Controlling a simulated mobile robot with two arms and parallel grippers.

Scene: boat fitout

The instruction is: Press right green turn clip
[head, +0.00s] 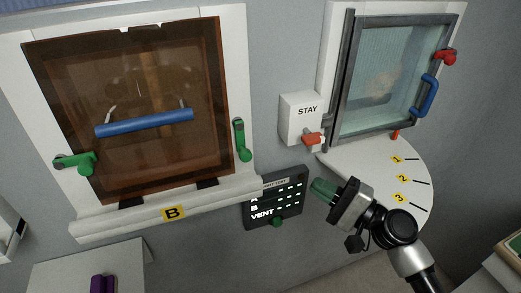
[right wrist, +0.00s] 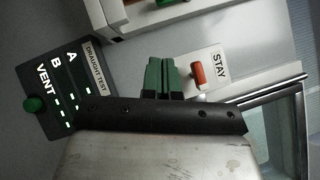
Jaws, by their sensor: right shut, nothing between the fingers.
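The right green turn clip (head: 241,140) is on the white frame right of the brown tinted panel (head: 130,165) of window B. Its handle stands nearly upright along the panel's edge. The left green turn clip (head: 75,161) lies roughly level at the panel's left edge. My right gripper (head: 322,188) is shut and empty, below and right of the right clip and apart from it. Its green fingertips also show in the right wrist view (right wrist: 160,78), with a green piece, probably the right clip (right wrist: 166,2), cut off at the top edge. My left gripper is out of view.
A STAY box (head: 301,118) with a red lever (head: 313,139) juts out above my right gripper. The dark draught test panel (head: 262,215) with a green knob is left of it. A white numbered shelf (head: 360,160) and a glazed window (head: 385,85) are right.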

